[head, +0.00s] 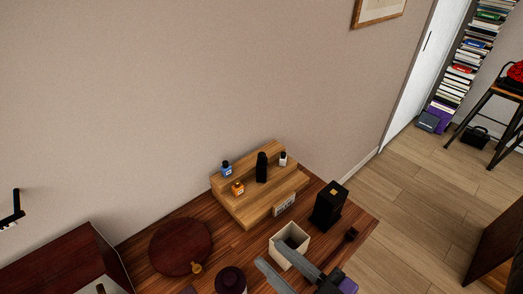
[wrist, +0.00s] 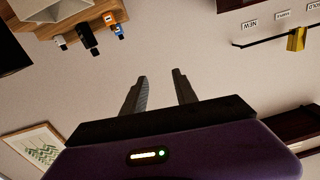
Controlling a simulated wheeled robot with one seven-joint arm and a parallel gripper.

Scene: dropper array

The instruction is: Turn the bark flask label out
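A stepped wooden rack (head: 238,205) stands on the table against the wall. It holds a blue bottle (head: 226,169), an orange bottle (head: 238,188), a tall black bottle (head: 262,168) and a small white bottle with a dark cap (head: 283,159). The rack's bottles also show upside down at the top left of the wrist view, with the black bottle (wrist: 88,40) largest. I cannot tell which is the bark flask; no label is readable. My gripper (wrist: 160,74) is open and empty, fingers apart. In the head view it is near the front of the table, short of the rack.
A cream open-topped box (head: 289,244) stands partly behind my fingers. A black box (head: 328,205) is right of the rack. A gold object (wrist: 297,40) hangs near small label cards in the wrist view.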

